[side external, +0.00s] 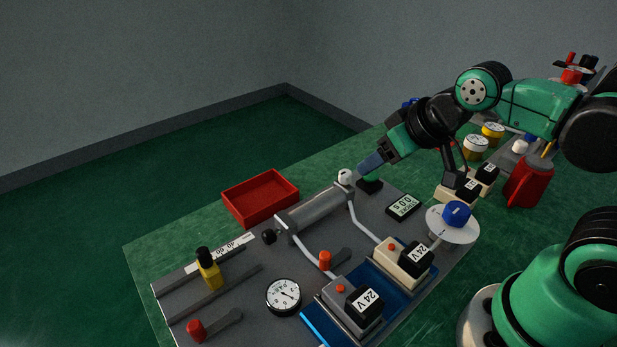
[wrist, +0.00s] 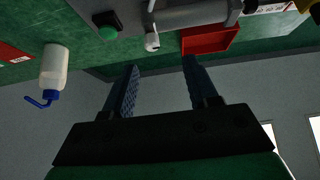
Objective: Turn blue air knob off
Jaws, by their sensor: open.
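The blue air knob (side external: 458,213) sits on a round white disc (side external: 440,226) at the right edge of the grey fixture plate, in the side view. Its setting cannot be read from here. The knob does not show in the wrist view.
A metal cylinder (side external: 318,212), a red tray (side external: 260,198) and a display (side external: 403,206) stand near my gripper. Two 24 V blocks (side external: 403,262) (side external: 350,306) sit in front of the knob. A red container (side external: 527,182) stands behind right. A blue-capped bottle (wrist: 55,68) shows in the wrist view.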

